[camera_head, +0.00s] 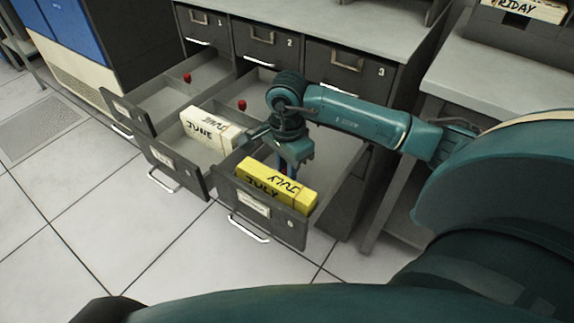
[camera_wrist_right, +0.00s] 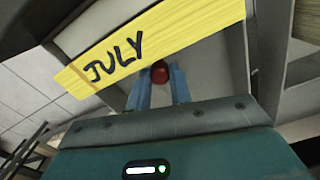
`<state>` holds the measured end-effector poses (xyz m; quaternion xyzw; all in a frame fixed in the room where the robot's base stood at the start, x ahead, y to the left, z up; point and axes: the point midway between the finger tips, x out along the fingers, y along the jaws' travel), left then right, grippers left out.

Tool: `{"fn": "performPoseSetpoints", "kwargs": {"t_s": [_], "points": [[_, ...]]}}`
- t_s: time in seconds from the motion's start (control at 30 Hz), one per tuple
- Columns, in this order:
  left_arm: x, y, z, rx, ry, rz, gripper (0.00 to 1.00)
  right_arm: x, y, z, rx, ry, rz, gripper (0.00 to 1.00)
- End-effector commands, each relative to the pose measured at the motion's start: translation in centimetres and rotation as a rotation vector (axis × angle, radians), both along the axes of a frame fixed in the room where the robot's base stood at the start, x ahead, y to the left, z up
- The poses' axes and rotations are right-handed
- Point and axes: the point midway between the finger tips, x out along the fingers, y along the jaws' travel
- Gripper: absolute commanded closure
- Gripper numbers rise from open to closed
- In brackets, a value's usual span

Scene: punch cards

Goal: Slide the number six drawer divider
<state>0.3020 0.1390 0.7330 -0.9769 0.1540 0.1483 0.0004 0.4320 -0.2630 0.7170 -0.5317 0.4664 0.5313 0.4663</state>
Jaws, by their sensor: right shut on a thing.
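The open drawer at the right of the lower row (camera_head: 240,205), below cabinet number 3, holds a yellow card block marked JULY (camera_head: 275,182). The block also shows in the wrist view (camera_wrist_right: 190,35). My right gripper (camera_head: 286,172) reaches down into this drawer behind the block. In the wrist view its two blue fingers (camera_wrist_right: 158,84) are shut on a red knob (camera_wrist_right: 160,72) close beside the block. The divider under the knob is mostly hidden by the gripper and block. My left gripper is not in view.
Two more open drawers are to the left; the middle one holds a white JUNE block (camera_head: 208,130). Red knobs stand in the left drawer (camera_head: 187,77) and middle drawer (camera_head: 242,104). Closed drawers 1, 2 and 3 (camera_head: 345,65) are above. The tiled floor (camera_head: 80,220) in front is clear.

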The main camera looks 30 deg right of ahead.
Motion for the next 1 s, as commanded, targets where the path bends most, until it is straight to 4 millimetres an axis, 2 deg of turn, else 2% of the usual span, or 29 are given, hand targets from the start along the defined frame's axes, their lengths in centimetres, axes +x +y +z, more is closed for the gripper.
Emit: {"fn": "performPoseSetpoints", "kwargs": {"t_s": [0.17, 0.43, 0.53, 0.73, 0.9, 1.0], "points": [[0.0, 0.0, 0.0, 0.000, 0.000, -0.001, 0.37, 0.0, 0.0, 0.0, 0.000, 0.000, 0.000, 1.00], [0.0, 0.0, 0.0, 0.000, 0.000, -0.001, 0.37, 0.0, 0.0, 0.0, 0.000, 0.000, 0.000, 1.00], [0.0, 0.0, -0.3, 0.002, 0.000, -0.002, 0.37, 0.3, -0.6, -0.1, -0.002, 0.000, -0.003, 1.00], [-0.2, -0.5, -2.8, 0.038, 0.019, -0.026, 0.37, 2.1, -5.1, -0.4, -0.006, -0.003, -0.009, 1.00], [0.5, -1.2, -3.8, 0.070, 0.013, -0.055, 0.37, 3.8, -9.0, -0.2, -0.004, -0.003, -0.007, 1.00], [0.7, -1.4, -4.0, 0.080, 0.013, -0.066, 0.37, 4.4, -10.5, -0.1, -0.002, -0.002, -0.005, 1.00]]}}
